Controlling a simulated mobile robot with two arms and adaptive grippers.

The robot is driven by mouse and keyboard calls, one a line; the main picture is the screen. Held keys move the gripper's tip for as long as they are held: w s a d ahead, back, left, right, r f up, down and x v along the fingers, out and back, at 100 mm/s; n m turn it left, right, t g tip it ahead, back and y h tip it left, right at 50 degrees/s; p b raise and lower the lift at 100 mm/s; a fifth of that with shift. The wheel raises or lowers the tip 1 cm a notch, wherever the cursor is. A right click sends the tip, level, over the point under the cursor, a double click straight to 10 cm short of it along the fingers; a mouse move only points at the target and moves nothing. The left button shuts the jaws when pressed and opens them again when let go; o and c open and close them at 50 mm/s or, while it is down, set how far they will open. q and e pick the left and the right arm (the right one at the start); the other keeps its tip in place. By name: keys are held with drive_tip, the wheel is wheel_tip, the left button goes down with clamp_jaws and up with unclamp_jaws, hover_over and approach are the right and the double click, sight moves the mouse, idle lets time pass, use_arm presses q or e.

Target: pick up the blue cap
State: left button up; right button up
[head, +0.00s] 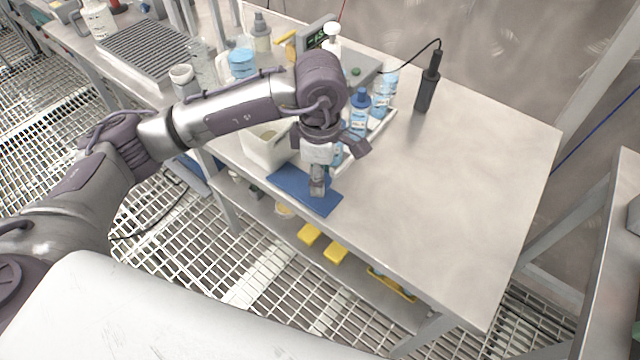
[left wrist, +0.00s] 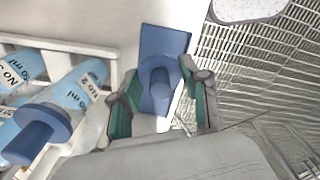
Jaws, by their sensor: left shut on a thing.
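The blue cap (left wrist: 158,84) shows in the left wrist view between the teal-padded fingers of my left gripper (left wrist: 160,104), which is shut on it. The blue mat (left wrist: 166,42) shows behind the cap. In the head view my left gripper (head: 318,188) points down over the blue mat (head: 288,186) near the table's front left edge. There the cap is hidden or too small to make out. How far the cap is from the mat cannot be told. My right gripper is not in view.
A blue-capped bottle (head: 359,113) stands with other bottles in a white rack just behind the gripper; the rack (left wrist: 85,47) also shows in the left wrist view. A white bin (head: 262,150) is close on the left. A black handheld device (head: 427,88) stands farther back. The table's right side is clear.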

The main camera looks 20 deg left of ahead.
use_arm(q)
drive_tip(key=d+r+b, duration=0.1)
drive_tip(key=d+r, duration=0.6)
drive_tip(key=d, duration=0.4)
drive_tip(key=shift+w+d, duration=0.15)
drive_tip(key=shift+d, duration=0.2)
drive_tip(key=shift+a, duration=0.1)
